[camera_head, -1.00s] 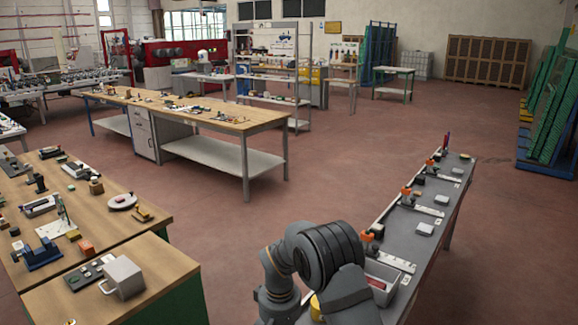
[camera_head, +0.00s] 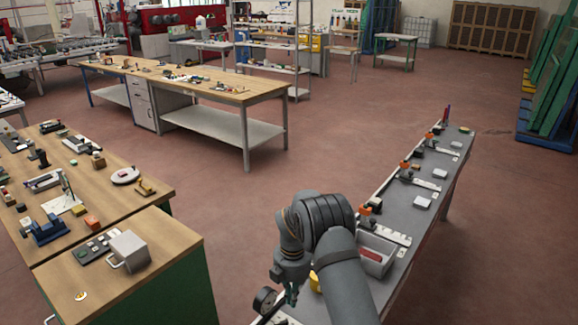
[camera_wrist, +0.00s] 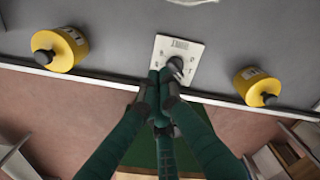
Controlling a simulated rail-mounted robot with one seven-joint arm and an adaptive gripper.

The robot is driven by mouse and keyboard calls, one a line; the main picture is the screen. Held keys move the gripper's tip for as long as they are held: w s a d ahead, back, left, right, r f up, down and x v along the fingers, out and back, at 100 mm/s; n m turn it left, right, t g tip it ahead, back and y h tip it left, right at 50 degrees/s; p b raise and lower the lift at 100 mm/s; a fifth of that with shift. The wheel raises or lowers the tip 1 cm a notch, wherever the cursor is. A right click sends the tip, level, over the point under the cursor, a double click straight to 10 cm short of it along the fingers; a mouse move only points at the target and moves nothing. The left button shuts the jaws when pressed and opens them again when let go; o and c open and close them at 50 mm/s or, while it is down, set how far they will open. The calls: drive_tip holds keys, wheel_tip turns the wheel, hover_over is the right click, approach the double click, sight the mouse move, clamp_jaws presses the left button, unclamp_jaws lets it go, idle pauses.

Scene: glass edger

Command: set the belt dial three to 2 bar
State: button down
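In the wrist view, a dial with a dark round knob (camera_wrist: 175,66) sits on a white marked plate (camera_wrist: 179,58) on the grey belt surface (camera_wrist: 110,35). The plate's markings are too small to read. My gripper (camera_wrist: 161,80) has dark green fingers that come together with no clear gap at the tips. The tips lie over the plate's lower left part, beside the knob; I cannot tell whether they touch it. Nothing shows held between them. In the head view, my gripper (camera_head: 291,294) hangs low at the near end of the grey bench, and the dial cannot be made out.
A grey bin (camera_head: 376,254) with a red item and several orange-topped devices line the grey bench (camera_head: 425,188). A wooden workbench (camera_head: 130,275) is at left. Open floor lies between.

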drive_tip(key=shift+n, duration=0.5)
wheel_tip(320, 180, down, 7)
drive_tip(key=b, duration=0.5)
drive_tip(key=shift+s+a+b, duration=0.35)
drive_tip(key=shift+s+a, duration=0.1)
drive_tip(key=shift+a, duration=0.25)
idle(0.7)
drive_tip(key=shift+w+d, duration=0.15)
drive_tip(key=shift+d, duration=0.1)
wheel_tip(320, 180, up, 6)
drive_tip(key=p, duration=0.4)
drive_tip(key=shift+w+d+p, duration=0.15)
drive_tip(key=shift+d+p, duration=0.05)
drive_tip(key=shift+p, duration=0.1)
